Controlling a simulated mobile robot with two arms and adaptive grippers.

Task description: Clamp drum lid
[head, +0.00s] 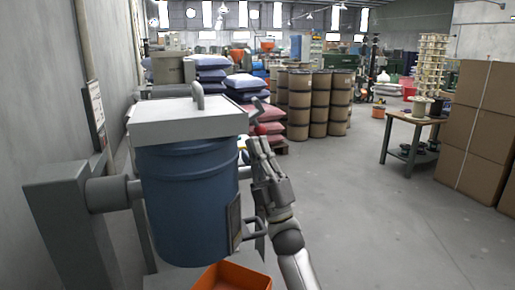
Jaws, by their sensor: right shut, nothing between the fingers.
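A blue drum (190,200) stands close on the left in the head view, held on a grey side mount. A pale square lid (188,118) with a grey loop handle (198,95) covers its top. A grey bar handle (255,230) and a dark plate show low on the drum's right side. My right gripper (259,148) is upright just right of the drum, near the lid's right edge, shut and empty. I cannot tell whether it touches the lid or drum. My left gripper is not in view.
A grey post (70,225) stands left of the drum by the wall. An orange tray (233,277) lies below. Stacked sacks (270,114) and brown drums (300,105) stand behind. A small table (408,126) and cartons (480,130) are right. The floor between is clear.

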